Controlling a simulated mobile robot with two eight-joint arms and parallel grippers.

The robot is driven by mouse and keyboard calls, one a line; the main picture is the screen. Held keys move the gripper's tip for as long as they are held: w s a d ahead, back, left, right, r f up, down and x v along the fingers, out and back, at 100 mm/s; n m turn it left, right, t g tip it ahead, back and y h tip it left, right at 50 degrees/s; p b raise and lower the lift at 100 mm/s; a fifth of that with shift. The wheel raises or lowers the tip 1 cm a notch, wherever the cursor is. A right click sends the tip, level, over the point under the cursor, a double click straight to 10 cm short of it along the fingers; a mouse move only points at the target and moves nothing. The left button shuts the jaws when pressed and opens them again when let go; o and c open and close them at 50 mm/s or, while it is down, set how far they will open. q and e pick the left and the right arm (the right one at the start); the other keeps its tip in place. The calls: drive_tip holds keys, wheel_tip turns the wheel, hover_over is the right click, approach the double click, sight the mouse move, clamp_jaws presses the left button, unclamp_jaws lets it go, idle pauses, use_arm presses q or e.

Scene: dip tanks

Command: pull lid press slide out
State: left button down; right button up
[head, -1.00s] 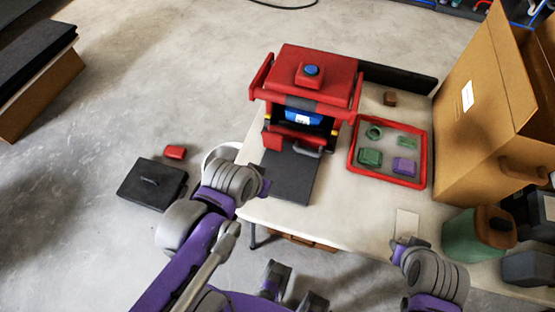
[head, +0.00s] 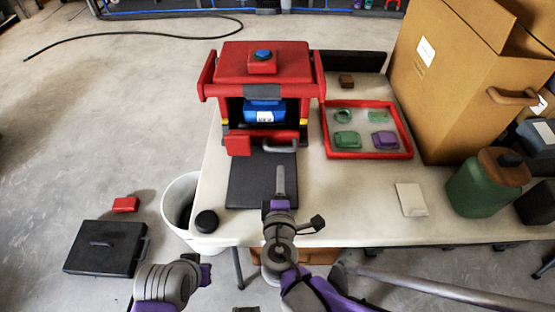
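The red press (head: 265,65) stands on the light table, with a blue button (head: 263,55) on top. Inside its dark opening sits a blue block (head: 264,111) with a white label. Below the opening are a red front piece (head: 238,145) and a grey handle (head: 281,147). A flat dark plate (head: 255,185) extends from the press toward me. My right gripper (head: 281,182) is over this plate, pointing at the press, apart from the handle; its finger gap is not clear. My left gripper (head: 197,268) is low, in front of the table; its fingers are mostly hidden.
A red-rimmed tray (head: 369,155) with green and purple pieces is right of the press. A cardboard box (head: 440,85), green canister (head: 487,183) and white card (head: 411,199) are farther right. A white bin (head: 180,190) and black handled slab (head: 105,247) are on the floor left.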

sight(279, 151)
drive_tip(key=shift+w+a+f, duration=0.1)
drive_tip(key=shift+w+a, duration=0.1)
drive_tip(key=shift+w, duration=0.05)
drive_tip(key=b+x, duration=0.2)
drive_tip(key=x, duration=0.8)
drive_tip(key=shift+w, duration=0.2)
clamp_jaws()
idle(0.9)
